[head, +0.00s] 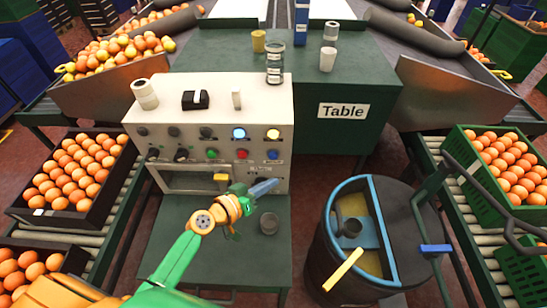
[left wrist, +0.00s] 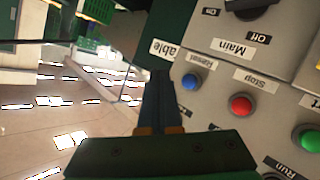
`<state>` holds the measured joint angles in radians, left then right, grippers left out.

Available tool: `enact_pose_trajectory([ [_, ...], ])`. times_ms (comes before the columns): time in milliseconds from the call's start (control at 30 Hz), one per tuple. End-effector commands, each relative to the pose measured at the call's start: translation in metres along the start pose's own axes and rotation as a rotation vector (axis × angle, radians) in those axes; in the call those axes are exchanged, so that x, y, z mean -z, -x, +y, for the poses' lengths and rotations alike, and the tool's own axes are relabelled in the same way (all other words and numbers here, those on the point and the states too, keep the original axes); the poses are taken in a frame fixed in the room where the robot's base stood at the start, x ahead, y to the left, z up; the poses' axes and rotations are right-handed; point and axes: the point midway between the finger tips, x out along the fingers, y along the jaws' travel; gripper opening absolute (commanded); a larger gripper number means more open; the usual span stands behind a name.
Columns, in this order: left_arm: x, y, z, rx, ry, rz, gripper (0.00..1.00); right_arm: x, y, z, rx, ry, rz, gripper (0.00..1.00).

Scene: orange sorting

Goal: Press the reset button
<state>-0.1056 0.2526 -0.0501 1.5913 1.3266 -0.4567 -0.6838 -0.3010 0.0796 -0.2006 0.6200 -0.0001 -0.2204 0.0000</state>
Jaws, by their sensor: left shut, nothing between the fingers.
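The blue reset button (head: 272,155) is at the right end of the lower button row on the white control box (head: 170,119). In the left wrist view the blue button (left wrist: 190,81) has a label that seems to read "Reset". My left gripper (head: 272,185) is shut and empty, in front of the box and below the blue button in the head view. In the left wrist view its closed fingertips (left wrist: 160,76) lie just left of the blue button, apart from it in the picture. Whether they touch the panel cannot be told. My right gripper is not in view.
Beside the blue button are a red button (left wrist: 240,105) and a green button (left wrist: 308,140). Lit lamps (head: 239,133) sit above them. A small dark cup (head: 269,223) stands below the gripper. A drum (head: 318,258) stands to the right. Orange crates flank both sides.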

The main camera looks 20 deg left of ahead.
Motion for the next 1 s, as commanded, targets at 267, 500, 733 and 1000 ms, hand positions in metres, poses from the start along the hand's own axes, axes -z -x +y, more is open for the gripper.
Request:
enact_pose_trajectory([
  [267, 0.017, -0.029, -0.022, -0.001, -0.003, 0.001, 0.00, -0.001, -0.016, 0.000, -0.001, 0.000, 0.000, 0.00],
  [500, 0.027, -0.040, -0.029, 0.000, -0.002, 0.000, 0.00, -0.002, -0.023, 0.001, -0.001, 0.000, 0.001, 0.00],
  [733, 0.029, -0.040, -0.029, 0.000, -0.001, -0.001, 0.00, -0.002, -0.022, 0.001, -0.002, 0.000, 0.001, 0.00],
  [1000, 0.029, -0.040, -0.029, 0.000, 0.000, -0.001, 0.00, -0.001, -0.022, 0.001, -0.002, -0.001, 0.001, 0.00],
])
